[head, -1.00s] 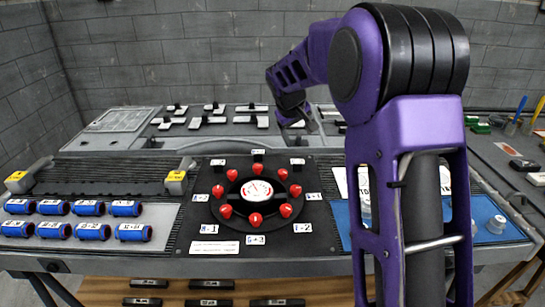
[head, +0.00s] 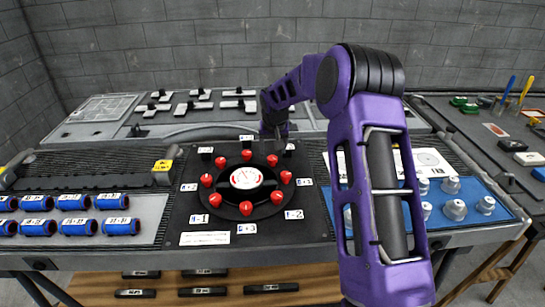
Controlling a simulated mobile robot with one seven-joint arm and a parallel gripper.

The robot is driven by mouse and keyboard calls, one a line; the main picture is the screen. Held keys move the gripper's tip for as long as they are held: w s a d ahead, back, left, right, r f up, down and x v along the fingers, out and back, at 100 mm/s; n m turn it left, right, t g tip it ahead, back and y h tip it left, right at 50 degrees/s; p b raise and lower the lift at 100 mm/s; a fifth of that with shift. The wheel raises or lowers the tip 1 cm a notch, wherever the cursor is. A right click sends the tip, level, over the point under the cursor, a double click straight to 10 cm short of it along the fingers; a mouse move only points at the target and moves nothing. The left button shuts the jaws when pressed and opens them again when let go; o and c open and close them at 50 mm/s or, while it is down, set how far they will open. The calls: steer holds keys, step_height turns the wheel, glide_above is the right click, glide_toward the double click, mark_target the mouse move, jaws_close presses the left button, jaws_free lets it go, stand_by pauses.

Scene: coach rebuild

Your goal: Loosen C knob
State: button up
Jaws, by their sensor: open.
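Several red knobs sit in a circle around a white dial (head: 246,178) on a black panel (head: 180,228). A rear knob (head: 246,155), a right rear knob (head: 271,160), a right knob (head: 285,177) and a front knob (head: 246,208) all show. Small white labels stand around the circle; I cannot make out which knob is C. My gripper (head: 281,143) is open, seen small and dark at the panel's right rear, above and behind the right rear knob. Its fingertips are hard to make out, and no contact with a knob is visible.
Blue cylinders (head: 73,201) lie on a grey tray at left. Grey conical parts (head: 455,210) stand on a blue mat (head: 512,214) at right, partly behind my arm. Grey-white blocks (head: 201,94) lie on the back shelf. A yellow-topped block (head: 162,165) stands left of the panel.

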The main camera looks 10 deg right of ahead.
mark_target(272, 157)
steer(key=x, duration=0.5)
jaws_close()
stand_by(0.3)
